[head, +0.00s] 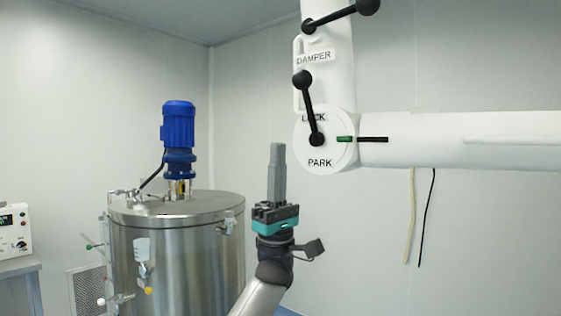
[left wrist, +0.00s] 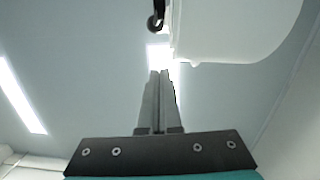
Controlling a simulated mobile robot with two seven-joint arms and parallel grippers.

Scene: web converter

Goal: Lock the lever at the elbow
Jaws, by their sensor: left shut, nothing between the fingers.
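The white elbow joint (head: 322,148) carries the labels LOCK and PARK. A black lever (head: 307,94) has its pivot at the joint's centre, and its ball knob points up and slightly left, over the LOCK label. My right gripper is not in view.
A white horizontal arm (head: 460,138) runs right from the elbow, with a green and black marker near it. Another black lever (head: 340,16) is on the upright above. A steel tank (head: 180,255) with a blue motor (head: 178,125) stands at left. Two cables hang below the arm.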

